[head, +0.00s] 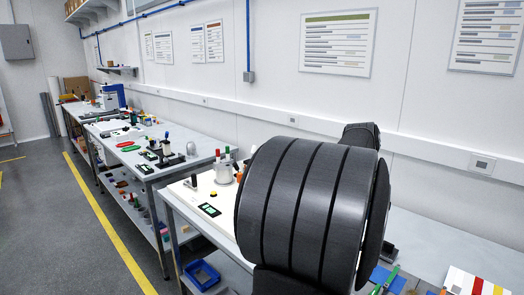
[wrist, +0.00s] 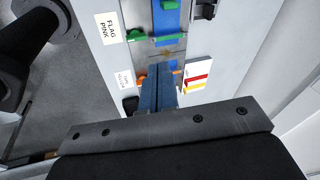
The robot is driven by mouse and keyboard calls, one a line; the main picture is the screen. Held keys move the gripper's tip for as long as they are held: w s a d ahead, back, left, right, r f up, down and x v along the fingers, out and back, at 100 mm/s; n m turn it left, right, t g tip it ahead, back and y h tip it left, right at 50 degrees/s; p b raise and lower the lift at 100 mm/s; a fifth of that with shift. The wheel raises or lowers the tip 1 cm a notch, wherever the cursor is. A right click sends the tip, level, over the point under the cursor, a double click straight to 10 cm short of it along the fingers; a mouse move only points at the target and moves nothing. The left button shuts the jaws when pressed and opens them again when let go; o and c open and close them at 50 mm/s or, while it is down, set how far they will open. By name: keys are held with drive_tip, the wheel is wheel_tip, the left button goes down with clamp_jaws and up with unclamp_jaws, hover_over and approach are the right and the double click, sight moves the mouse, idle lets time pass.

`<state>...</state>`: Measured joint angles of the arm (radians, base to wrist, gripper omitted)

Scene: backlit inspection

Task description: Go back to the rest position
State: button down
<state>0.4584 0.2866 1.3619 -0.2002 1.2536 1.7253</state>
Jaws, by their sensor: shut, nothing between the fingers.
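My gripper (wrist: 158,76) shows in the wrist view as two blue-grey fingers side by side, shut with nothing between them. They point away from the dark mounting bar and hang over the bench, apart from the things on it as far as I can tell. In the head view my own large dark arm link fills the middle right and hides the gripper and much of the near bench.
The wrist view shows a "FLAG PINK" label (wrist: 110,28), a blue strip (wrist: 167,18), green pieces (wrist: 138,34) and a white card with red and yellow stripes (wrist: 199,76). In the head view, workbenches (head: 185,163) line the wall; the floor (head: 60,225) at left is clear.

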drive_tip(key=shift+s+a+r+m+h, duration=0.1)
drive_tip(key=shift+a+r+m+h, duration=0.15)
drive_tip(key=shift+r+m, duration=0.45)
drive_tip(key=shift+a+r+m+h, duration=0.15)
drive_tip(key=shift+r+m+h, duration=0.2)
drive_tip(key=shift+r+m, duration=0.35)
drive_tip(key=shift+r, duration=0.1)
drive_tip(key=c, duration=2.2)
unclamp_jaws()
